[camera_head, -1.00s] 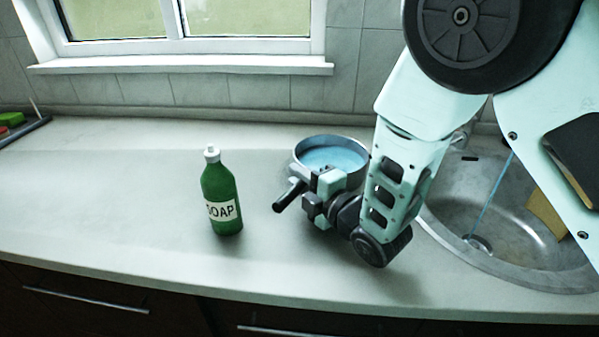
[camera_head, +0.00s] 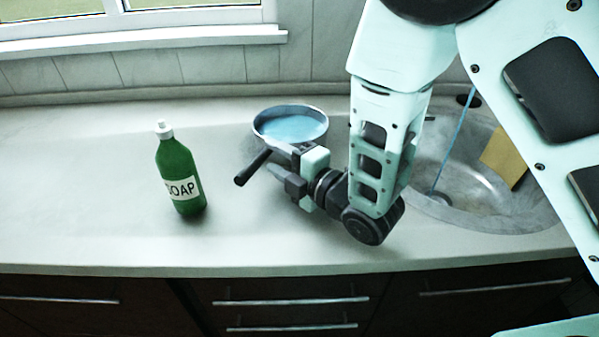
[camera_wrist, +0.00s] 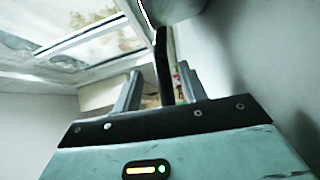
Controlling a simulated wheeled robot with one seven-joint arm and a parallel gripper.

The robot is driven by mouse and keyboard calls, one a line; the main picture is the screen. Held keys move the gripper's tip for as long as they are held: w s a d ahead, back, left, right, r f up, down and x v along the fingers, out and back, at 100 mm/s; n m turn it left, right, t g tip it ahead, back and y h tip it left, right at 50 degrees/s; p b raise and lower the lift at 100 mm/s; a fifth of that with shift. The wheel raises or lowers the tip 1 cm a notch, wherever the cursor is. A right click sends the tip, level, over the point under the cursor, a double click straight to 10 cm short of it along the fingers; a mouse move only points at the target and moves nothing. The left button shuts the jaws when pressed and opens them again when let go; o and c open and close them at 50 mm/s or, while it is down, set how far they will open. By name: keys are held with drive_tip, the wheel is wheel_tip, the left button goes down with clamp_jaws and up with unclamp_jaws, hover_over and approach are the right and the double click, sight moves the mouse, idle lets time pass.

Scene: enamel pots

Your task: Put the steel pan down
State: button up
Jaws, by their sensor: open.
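The steel pan (camera_head: 291,124) stands on the worktop with pale blue inside it. Its black handle (camera_head: 252,167) points toward the front left. My gripper (camera_head: 282,163) is open at the front of the pan, by the handle. In the wrist view the handle (camera_wrist: 163,65) shows between and beyond the two spread fingers of my gripper (camera_wrist: 160,82), and no finger visibly presses on it. Part of the pan's side (camera_wrist: 178,8) shows at the top of that view. My gripper hides the handle's joint with the pan in the head view.
A green soap bottle (camera_head: 180,175) stands upright to the left of the pan. The worktop (camera_head: 80,190) is clear at the left. Drawers are below its front edge.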

drive_tip(key=p+v, duration=0.1)
drive_tip(key=v, duration=0.4)
drive_tip(key=shift+r, duration=0.2)
drive_tip(key=shift+p+v, duration=0.85)
drive_tip(key=shift+v, duration=0.1)
drive_tip(key=shift+w+f, duration=0.1)
drive_tip(key=shift+f, duration=0.1)
